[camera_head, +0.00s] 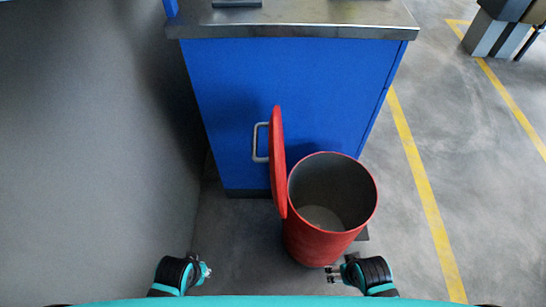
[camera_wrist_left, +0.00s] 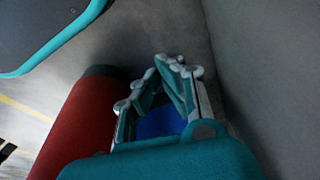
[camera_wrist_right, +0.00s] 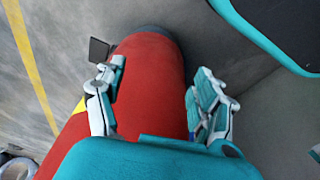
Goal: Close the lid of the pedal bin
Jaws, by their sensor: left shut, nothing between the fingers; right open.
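The red pedal bin (camera_head: 318,245) stands on the floor in front of the blue cabinet, its grey inside showing. Its red lid (camera_head: 278,160) is up, standing nearly vertical at the bin's left side. The pedal (camera_wrist_right: 99,50) shows as a dark plate at the bin's base in the right wrist view. My right gripper (camera_head: 332,275) is open and empty at the near side of the bin, with the red wall (camera_wrist_right: 150,90) behind its fingers. My left gripper (camera_head: 204,272) is shut and empty, left of the bin and apart from it. The bin's wall (camera_wrist_left: 82,120) also shows in the left wrist view.
The blue cabinet (camera_head: 230,90) with a metal top (camera_head: 300,18) stands right behind the bin; its handle (camera_head: 257,142) is close to the lid. A grey wall (camera_head: 80,120) is at the left. Open floor with a yellow line (camera_head: 420,180) lies to the right.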

